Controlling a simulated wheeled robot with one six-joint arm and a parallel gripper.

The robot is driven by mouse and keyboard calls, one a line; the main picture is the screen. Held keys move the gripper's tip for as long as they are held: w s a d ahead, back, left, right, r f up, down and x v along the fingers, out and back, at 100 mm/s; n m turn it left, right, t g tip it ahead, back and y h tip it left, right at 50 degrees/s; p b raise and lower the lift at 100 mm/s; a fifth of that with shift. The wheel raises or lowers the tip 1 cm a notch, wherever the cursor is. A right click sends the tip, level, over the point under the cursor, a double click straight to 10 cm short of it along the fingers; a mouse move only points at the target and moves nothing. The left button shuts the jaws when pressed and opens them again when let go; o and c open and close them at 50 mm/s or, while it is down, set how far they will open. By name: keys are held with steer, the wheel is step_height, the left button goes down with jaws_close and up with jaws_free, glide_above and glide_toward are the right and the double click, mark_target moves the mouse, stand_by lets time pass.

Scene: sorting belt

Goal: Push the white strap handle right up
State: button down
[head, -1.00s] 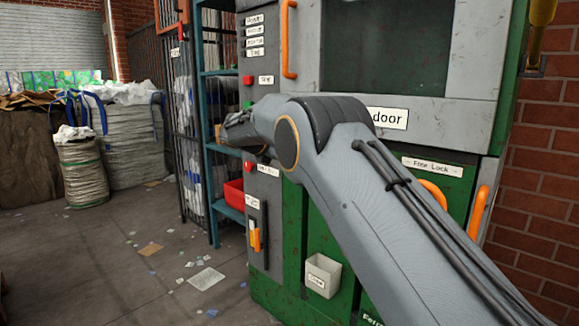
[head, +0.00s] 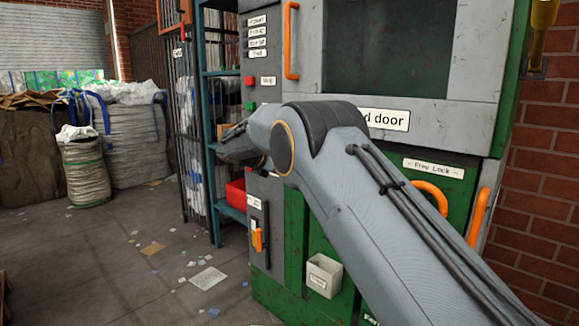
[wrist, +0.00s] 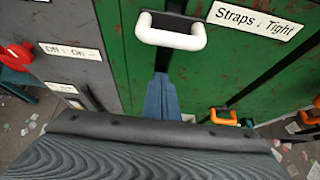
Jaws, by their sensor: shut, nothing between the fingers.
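My gripper (wrist: 161,82) is shut and empty. Its blue-grey fingers point at the green panel just below the handle, and I cannot tell whether they touch it. In the head view my arm hides the strap handle and the gripper.
An orange handle (wrist: 224,116) is lower right. In the head view a small grey bin (head: 324,276) hangs low on the machine, and a red box (head: 236,194) sits on the shelf. The floor at left has scattered scraps.

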steer(key=v, duration=0.9)
steer(key=shift+r+p, duration=0.2)
steer(key=shift+p, duration=0.15)
steer(key=shift+d, duration=0.2)
steer(key=s+d+f+m+g+y, duration=0.3)
steer(key=s+d+m+g, duration=0.3)
steer(key=s+d+m, duration=0.85)
steer(key=s+d+f+m+g+y, duration=0.1)
steer(key=s+d+f+m+y, duration=0.2)
steer(key=s, duration=0.9)
steer(key=s+d+f+m+g+p, duration=0.15)
steer(key=s+d+m, duration=0.3)
steer(key=s, duration=0.75)
steer(key=s+d+f+m+g+y, duration=0.1)
steer(key=s+d+f+m+y, duration=0.2)
steer(key=s, duration=0.9)
steer(key=d+r+m+h+p, duration=0.1)
steer(key=d+r+m+p, duration=0.2)
steer(key=d+r+p, duration=0.5)
steer(key=p, duration=0.6)
steer(key=shift+s+m+h, duration=0.25)
steer(key=shift+m+h, duration=0.05)
